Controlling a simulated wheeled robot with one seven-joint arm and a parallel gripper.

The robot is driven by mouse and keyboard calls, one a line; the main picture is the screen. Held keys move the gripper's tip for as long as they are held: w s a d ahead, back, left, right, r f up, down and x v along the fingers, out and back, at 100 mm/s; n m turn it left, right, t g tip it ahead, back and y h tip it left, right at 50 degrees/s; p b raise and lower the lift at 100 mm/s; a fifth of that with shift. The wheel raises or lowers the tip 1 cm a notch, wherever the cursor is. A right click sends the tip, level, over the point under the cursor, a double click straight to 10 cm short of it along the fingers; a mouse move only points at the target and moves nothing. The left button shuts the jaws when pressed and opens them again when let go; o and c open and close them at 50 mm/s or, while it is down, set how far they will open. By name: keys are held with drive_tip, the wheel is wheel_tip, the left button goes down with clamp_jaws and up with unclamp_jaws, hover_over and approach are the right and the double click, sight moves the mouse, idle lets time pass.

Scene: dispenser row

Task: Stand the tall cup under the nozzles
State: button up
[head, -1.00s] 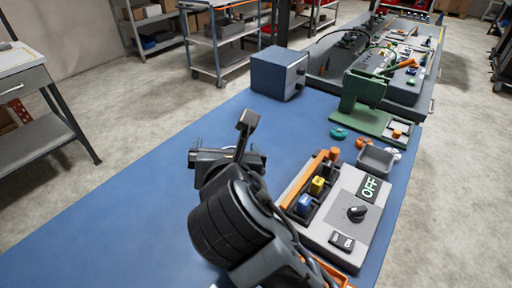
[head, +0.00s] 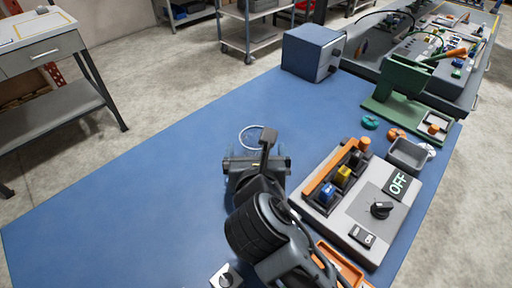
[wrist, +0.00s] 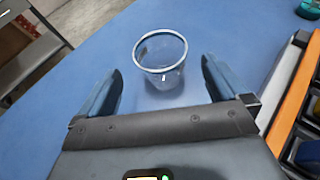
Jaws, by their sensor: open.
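A clear, see-through cup (wrist: 162,73) with a pale rim stands upright on the blue bench top in the wrist view. In the head view only its pale ring-shaped rim (head: 251,128) shows clearly, just beyond my gripper (head: 257,158). My gripper also shows in the wrist view (wrist: 160,76), with its two fingers spread wide and nothing held. The cup is centred between the finger lines, around and just past the tips, with a gap on each side. I cannot make out any nozzles for certain.
A grey control box (head: 350,222) marked OFF, with coloured blocks and an orange bar, stands right of my gripper. A green stand (head: 402,85), a grey tray (head: 407,154) and a blue box (head: 312,52) lie farther back. The bench's left side is clear.

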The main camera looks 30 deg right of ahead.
sight(256, 131)
drive_tip(key=x, duration=0.5)
drive_tip(key=shift+w+d+f, duration=0.15)
drive_tip(key=shift+w+d, duration=0.05)
drive_tip(key=shift+w, duration=0.15)
drive_tip(key=c, duration=1.1)
drive_tip(key=shift+r, duration=0.45)
drive_tip(key=shift+c, duration=0.2)
drive_tip(key=s+d+r, duration=0.5)
drive_tip(key=d+r, duration=0.5)
drive_tip(key=shift+s+p, duration=0.3)
